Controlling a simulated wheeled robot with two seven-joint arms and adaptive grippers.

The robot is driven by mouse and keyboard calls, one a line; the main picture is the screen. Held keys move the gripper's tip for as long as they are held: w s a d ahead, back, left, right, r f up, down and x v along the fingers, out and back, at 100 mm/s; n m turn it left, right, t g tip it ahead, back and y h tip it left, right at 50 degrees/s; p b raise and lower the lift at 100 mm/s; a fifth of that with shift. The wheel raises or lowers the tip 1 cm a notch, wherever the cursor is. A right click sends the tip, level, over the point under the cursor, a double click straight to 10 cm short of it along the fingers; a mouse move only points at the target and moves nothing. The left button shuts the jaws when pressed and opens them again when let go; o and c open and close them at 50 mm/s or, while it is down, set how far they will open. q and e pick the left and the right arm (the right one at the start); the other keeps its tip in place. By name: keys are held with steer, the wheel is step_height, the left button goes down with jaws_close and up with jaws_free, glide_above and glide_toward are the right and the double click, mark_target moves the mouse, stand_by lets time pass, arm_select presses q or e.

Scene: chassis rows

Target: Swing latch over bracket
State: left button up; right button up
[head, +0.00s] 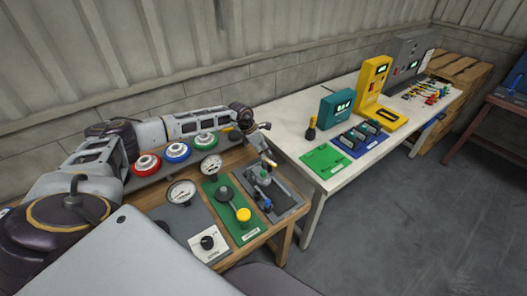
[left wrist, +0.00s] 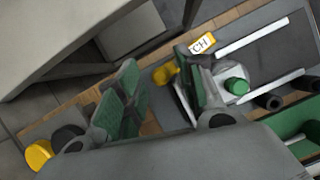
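The latch unit is a grey panel (head: 287,211) at the right end of the wooden bench, carrying a green-topped post (head: 264,173). In the left wrist view the green knob (left wrist: 236,86) stands beside a label reading "CH", partly covered. A yellow piece (left wrist: 165,75), perhaps the latch handle, shows in the gap between my fingers. My left gripper (head: 267,146) is above the far end of the panel. Its fingers (left wrist: 158,88) are apart, and I cannot tell whether they touch the yellow piece. The bracket is not clearly distinguishable. My right gripper is not in view.
Red, blue and green round buttons (head: 177,152), gauges (head: 182,192), a yellow-knobbed lever (head: 243,215) and a dial (head: 207,242) crowd the bench left of the latch panel. A white table (head: 318,185) with coloured devices stands to the right. The wall is close behind.

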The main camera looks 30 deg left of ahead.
arm_select(q)
steer(key=shift+x, duration=0.8)
jaws_close()
